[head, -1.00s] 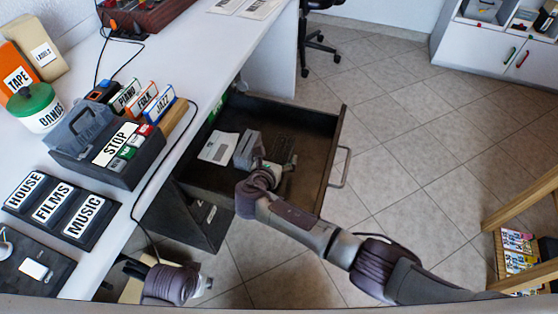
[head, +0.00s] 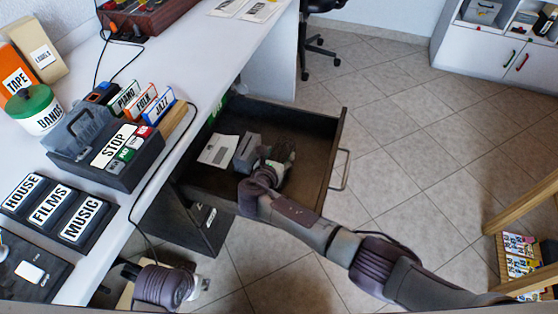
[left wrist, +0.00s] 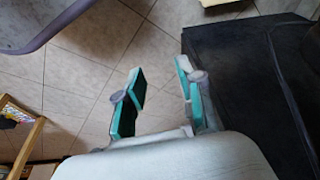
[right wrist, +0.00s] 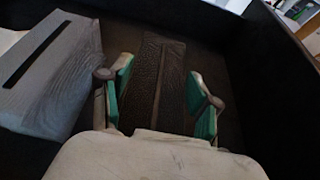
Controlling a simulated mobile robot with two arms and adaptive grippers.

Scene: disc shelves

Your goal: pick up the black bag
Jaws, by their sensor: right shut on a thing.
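The black bag (right wrist: 160,75) is a dark, textured flat piece with a lengthwise seam, lying in the open drawer (head: 338,140). In the right wrist view it lies between the fingers of my right gripper (right wrist: 160,97), which is shut on it. In the head view my right gripper (head: 277,160) is down inside the drawer and hides most of the bag. My left gripper (left wrist: 158,95) is open and empty above the tiled floor, beside a dark box-like unit (left wrist: 235,80). It also shows in the head view (head: 203,286), low at the left.
A grey box (right wrist: 55,75) with a black slot lies just left of the bag. A white card (head: 216,150) lies further left in the drawer. The drawer walls surround my right gripper.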

